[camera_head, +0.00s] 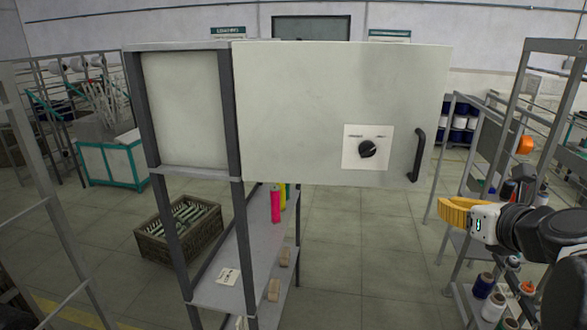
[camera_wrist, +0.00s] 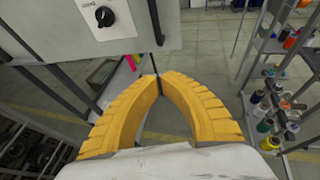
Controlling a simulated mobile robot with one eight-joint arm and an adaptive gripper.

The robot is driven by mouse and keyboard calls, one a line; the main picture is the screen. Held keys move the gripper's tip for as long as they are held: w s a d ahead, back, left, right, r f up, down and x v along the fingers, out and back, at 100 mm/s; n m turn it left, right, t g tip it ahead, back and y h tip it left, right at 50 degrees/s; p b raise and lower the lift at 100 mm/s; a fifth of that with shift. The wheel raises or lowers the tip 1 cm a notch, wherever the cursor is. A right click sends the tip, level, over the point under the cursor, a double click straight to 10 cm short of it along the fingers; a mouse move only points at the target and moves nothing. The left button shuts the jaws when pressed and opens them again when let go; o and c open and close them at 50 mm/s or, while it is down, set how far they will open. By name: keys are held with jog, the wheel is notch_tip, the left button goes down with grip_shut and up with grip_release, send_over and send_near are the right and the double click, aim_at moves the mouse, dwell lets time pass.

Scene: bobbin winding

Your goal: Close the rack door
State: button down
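The rack door (camera_head: 300,110) is a pale panel with a black knob (camera_head: 367,149) on a white plate and a black vertical handle (camera_head: 417,155) near its right edge. It stands open, reaching out to the right from the dark post of the rack (camera_head: 237,120). My gripper (camera_head: 442,210), with yellow fingers, is right of and below the handle in the head view, apart from it. In the wrist view the fingertips (camera_wrist: 159,76) meet with nothing between them. The door (camera_wrist: 125,45) and knob (camera_wrist: 105,16) show at upper left there.
A wicker crate (camera_head: 180,232) stands on the floor at left. A metal shelf with spools (camera_head: 485,285) stands close to my arm at right. The floor (camera_head: 350,250) below the door is clear.

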jog(key=r+p+x, duration=0.1)
jog(key=r+x, duration=0.1)
jog(key=x, duration=1)
jog(key=shift+w+p, duration=0.3)
jog(key=shift+w, duration=0.2)
jog(key=shift+a, duration=0.1)
